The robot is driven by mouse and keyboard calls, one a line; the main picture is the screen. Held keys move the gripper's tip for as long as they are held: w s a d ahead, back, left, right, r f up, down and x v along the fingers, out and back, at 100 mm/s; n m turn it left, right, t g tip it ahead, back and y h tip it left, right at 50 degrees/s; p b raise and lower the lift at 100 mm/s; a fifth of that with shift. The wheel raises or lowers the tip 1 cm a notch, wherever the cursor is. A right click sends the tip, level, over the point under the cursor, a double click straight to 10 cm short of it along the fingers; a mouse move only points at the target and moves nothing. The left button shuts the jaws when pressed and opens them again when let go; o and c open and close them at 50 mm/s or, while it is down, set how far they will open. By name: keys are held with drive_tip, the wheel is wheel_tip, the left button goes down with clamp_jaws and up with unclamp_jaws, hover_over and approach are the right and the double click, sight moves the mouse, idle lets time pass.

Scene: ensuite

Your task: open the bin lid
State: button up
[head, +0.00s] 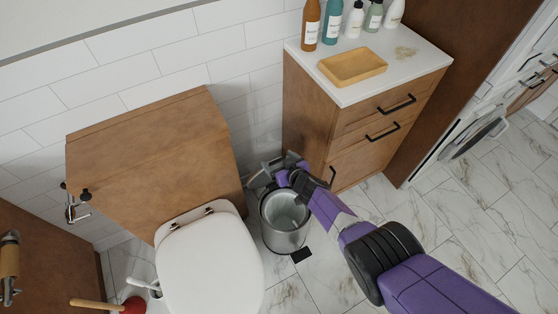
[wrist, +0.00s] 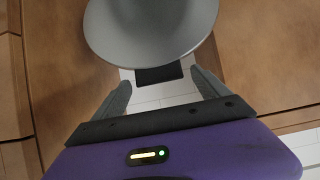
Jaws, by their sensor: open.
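The bin (head: 285,232) is a small metal cylinder on the tiled floor between the toilet and the wooden cabinet. Its top looks open in the head view, with a pale grey interior showing. My gripper (head: 266,174) is at the bin's back upper edge, near the wall, with its fingers apart. In the wrist view a smooth grey disc, apparently the lid (wrist: 150,28), fills the top centre. It lies beyond my open fingertips, with nothing between them. A black block (wrist: 158,75) shows below the disc. My arm partly hides the bin's right side; whether I touch the lid cannot be told.
The toilet (head: 210,265) stands close on the left, with a wooden tank box (head: 150,150) behind. The cabinet (head: 350,140) on the right carries several bottles and a soap dish (head: 352,66). A black pedal (head: 301,255) sits at the bin's front. Floor at right is clear.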

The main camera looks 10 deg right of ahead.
drive_tip(key=p+v, duration=0.8)
idle(0.4)
idle(0.5)
